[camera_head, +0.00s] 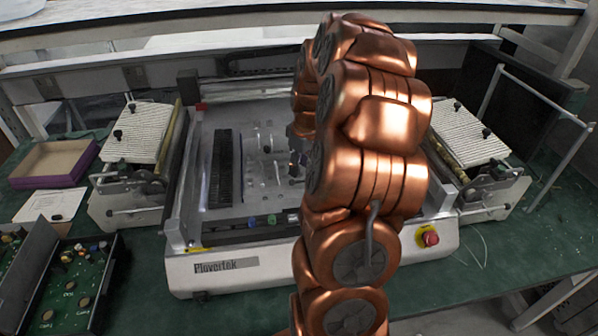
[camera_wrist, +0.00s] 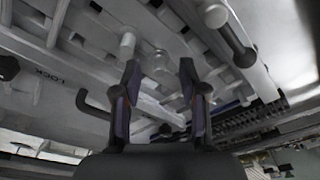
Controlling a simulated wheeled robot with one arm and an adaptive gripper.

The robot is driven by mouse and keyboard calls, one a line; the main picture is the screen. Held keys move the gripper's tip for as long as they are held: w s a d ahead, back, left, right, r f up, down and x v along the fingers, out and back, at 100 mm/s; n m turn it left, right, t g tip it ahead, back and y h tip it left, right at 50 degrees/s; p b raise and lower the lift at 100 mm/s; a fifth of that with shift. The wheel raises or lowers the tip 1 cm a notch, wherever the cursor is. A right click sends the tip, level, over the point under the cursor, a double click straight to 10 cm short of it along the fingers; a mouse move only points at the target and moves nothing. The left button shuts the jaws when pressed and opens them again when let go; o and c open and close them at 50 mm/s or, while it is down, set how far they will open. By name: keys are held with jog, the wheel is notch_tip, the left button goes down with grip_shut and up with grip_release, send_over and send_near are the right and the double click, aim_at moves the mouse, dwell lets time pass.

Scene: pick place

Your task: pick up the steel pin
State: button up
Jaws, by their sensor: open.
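My gripper (camera_wrist: 158,78) is open in the wrist view, its two dark fingers apart with nothing held between them. A short pale metal peg (camera_wrist: 127,45) stands just beyond the left fingertip; it may be the steel pin, but I cannot be sure. The fingers look apart from it. In the head view my gripper (camera_head: 297,152) is a small dark shape over the grey metal bed (camera_head: 230,208) of the machine, partly hidden by my copper arm. Small bright fittings show on the bed to its left, too small to tell apart.
A black bent handle (camera_wrist: 97,104) and a dark-knobbed rod (camera_wrist: 236,45) lie close around my fingers. Ribbed side units (camera_head: 137,132) (camera_head: 457,137) flank the machine. A red stop button (camera_head: 430,238) is at its front right. A purple-edged box (camera_head: 52,163) sits at left.

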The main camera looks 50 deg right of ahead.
jog(key=shift+f, duration=0.35)
grip_shut()
jog(key=shift+w+r, duration=0.1)
jog(key=shift+r, duration=0.05)
